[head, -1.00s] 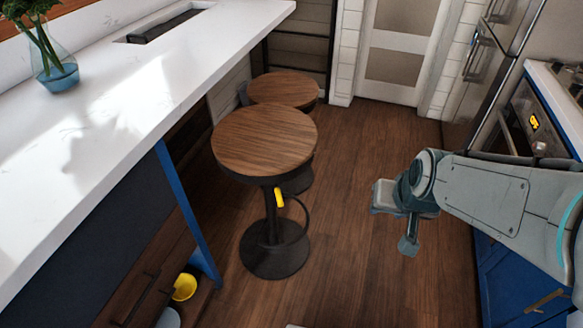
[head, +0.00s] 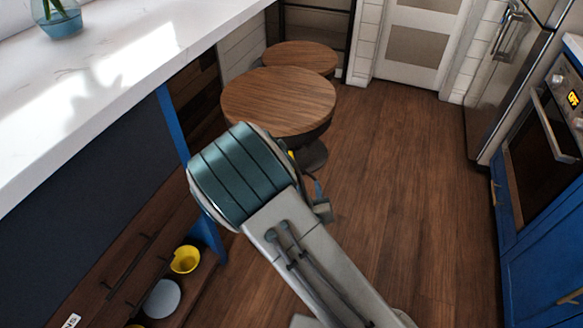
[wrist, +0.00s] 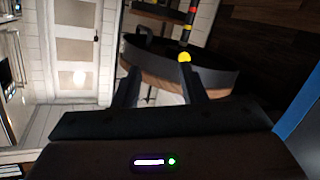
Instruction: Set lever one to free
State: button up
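The near bar stool (head: 280,98) has a round wooden seat, and a small bit of its yellow lever (head: 291,155) shows beside my arm in the head view. In the wrist view the stool appears upside down, with its seat (wrist: 165,92) below its post. The lever's yellow knob (wrist: 184,57) shows near the tip of the right-hand finger; I cannot tell whether they touch. My gripper (wrist: 160,72) is open, its two dark fingers apart with nothing seen held between them. In the head view my arm hides most of the gripper and the stool's post and base.
A second stool (head: 300,57) stands just behind. The white counter (head: 130,85) with a vase (head: 60,20) runs along the left, above a shelf with a yellow bowl (head: 185,259). The oven (head: 545,130) is at right. The wooden floor (head: 400,190) between is clear.

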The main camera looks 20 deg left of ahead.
jog(key=w+a, duration=0.2)
jog(key=w, duration=0.1)
jog(key=w+a+n+y, duration=0.1)
jog(key=w+a, duration=0.2)
jog(key=w, duration=0.1)
jog(key=w+a+n+t+y, duration=0.1)
jog(key=w+a, duration=0.1)
jog(key=w, duration=0.1)
jog(key=shift+w+a+f, duration=0.25)
jog(key=shift+a+f, duration=0.05)
jog(key=shift+a, duration=0.1)
